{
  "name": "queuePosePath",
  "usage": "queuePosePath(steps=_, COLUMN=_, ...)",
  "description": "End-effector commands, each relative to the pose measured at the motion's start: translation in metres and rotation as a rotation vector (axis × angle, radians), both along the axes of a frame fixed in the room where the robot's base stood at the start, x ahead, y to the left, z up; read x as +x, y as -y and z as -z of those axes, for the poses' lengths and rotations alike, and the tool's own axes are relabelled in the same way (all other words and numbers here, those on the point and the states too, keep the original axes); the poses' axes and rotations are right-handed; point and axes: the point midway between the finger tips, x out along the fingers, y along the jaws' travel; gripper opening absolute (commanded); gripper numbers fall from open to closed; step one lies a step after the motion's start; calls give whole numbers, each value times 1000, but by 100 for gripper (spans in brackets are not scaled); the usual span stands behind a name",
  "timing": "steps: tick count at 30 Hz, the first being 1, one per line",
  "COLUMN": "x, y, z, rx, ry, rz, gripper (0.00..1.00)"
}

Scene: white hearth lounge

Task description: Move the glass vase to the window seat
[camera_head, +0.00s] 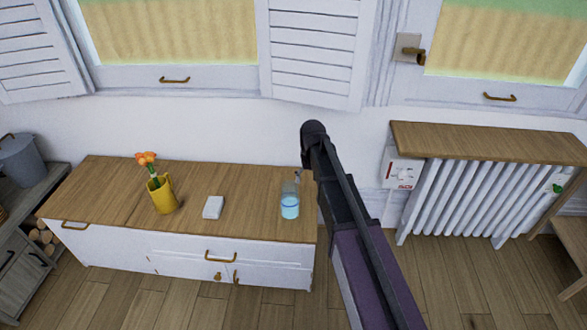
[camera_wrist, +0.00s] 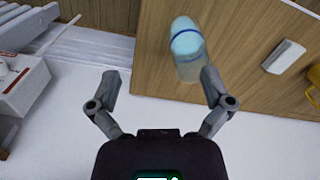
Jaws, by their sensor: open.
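The glass vase (camera_head: 290,204), clear with a pale blue lower part and a darker blue band, stands upright near the right end of a wooden-topped cabinet (camera_head: 110,195). In the wrist view the vase (camera_wrist: 187,50) shows beyond my fingers, nearer the right one, whose tip overlaps its edge. My gripper (camera_wrist: 160,78) is open and empty, with its two fingers spread. In the head view my arm reaches just right of the vase, and the fingers cannot be made out. I cannot tell which surface is the window seat.
A yellow jug (camera_head: 163,196) with orange flowers and a small white box (camera_head: 213,207) stand left of the vase. A wooden shelf (camera_head: 480,143) tops the white radiator (camera_head: 465,195) at right and looks bare. A grey bucket (camera_head: 19,158) stands far left. Wooden floor lies in front.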

Motion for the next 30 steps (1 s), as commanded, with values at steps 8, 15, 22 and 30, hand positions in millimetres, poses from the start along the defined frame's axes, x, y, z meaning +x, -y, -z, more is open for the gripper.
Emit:
queuePosePath(steps=8, x=-121, y=99, z=0, rx=0, ry=0, rz=152, gripper=100)
queuePosePath(steps=15, x=-188, y=143, z=0, rx=0, ry=0, rz=244, gripper=100)
queuePosePath(steps=22, x=-202, y=153, z=0, rx=0, ry=0, rz=269, gripper=100)
queuePosePath(steps=30, x=-201, y=153, z=0, rx=0, ry=-1, rz=267, gripper=100)
